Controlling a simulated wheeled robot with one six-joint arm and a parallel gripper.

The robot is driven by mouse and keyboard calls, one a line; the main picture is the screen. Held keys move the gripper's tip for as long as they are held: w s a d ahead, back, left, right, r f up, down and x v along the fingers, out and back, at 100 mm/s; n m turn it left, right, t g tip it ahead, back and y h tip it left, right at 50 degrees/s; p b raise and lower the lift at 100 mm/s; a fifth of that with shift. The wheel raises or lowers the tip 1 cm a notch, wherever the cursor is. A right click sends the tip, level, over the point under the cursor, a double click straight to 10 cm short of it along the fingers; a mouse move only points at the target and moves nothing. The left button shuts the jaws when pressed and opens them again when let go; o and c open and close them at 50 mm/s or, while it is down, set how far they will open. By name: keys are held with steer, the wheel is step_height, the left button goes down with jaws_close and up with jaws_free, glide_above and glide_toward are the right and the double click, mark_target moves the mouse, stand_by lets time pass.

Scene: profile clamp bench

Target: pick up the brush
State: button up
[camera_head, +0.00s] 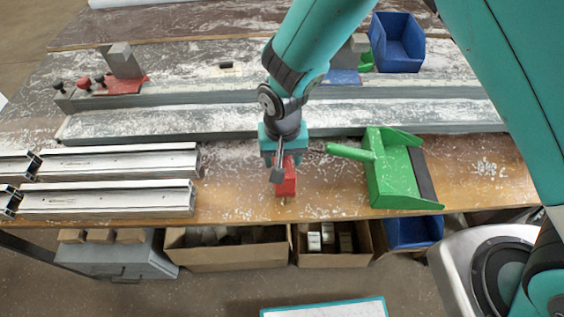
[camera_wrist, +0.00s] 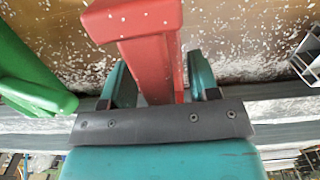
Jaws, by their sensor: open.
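A red object, seemingly the brush (camera_head: 287,183), is at the front edge of the wooden bench, directly below my gripper (camera_head: 280,164). In the wrist view the brush (camera_wrist: 150,50) shows a wide red end and a narrower red part running between the fingers. My gripper (camera_wrist: 160,82) is open, with one teal finger on each side of the narrow part. I cannot tell whether either finger touches it. The bristles are not clearly seen, and my gripper hides part of the brush in the head view.
A green dustpan (camera_head: 392,172) lies just right of the brush; its handle (camera_wrist: 35,75) is close to my gripper. Metal profiles (camera_head: 110,197) lie at left. A long grey rail (camera_head: 160,122) runs behind. Boxes (camera_head: 228,255) stand below the bench edge.

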steer(key=shift+f, duration=0.3)
steer(key=c, duration=1)
steer(key=shift+r, duration=0.1)
